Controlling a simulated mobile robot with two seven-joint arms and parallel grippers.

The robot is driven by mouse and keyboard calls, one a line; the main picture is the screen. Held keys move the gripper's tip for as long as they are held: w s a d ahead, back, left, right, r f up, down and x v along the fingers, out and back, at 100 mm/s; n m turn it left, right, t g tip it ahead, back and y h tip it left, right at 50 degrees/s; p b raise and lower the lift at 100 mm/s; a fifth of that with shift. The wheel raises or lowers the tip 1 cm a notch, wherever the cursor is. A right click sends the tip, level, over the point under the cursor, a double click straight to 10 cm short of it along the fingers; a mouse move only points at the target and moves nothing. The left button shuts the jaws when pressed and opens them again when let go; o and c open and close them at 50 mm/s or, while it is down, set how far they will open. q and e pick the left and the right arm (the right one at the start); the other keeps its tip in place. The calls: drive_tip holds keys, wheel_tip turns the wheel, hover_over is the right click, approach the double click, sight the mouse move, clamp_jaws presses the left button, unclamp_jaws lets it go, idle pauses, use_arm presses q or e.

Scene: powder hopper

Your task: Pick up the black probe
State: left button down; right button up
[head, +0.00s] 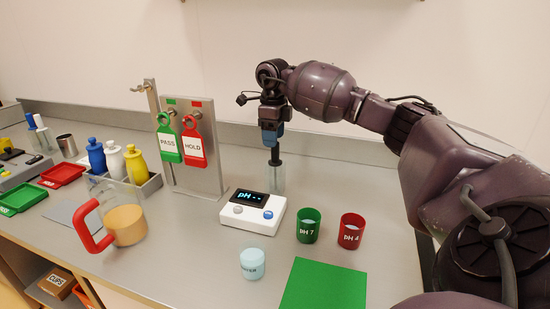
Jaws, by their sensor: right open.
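The black probe (275,157) stands upright in a clear holder (279,181) behind the pH meter (251,208). My right gripper (273,143) points down at the top of the probe, with its fingers around or just in front of the probe's upper end. It is open; whether the fingers touch the probe cannot be told. The probe's top is hidden by the gripper. My left gripper is not in view.
Green pH 7 (308,227) and red pH 4 (351,232) cups stand right of the meter, a water cup (252,264) in front. A tag stand (202,180) with PASS and HOLD tags and a red-handled jug (124,222) are left. A green mat (322,287) lies at the front.

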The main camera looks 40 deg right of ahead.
sight(275, 162)
drive_tip(key=shift+s+d+f, duration=0.1)
drive_tip(key=shift+f, duration=1.4)
drive_tip(key=shift+s+d+f, duration=0.1)
drive_tip(key=shift+f, duration=1.4)
drive_tip(key=c, duration=0.9)
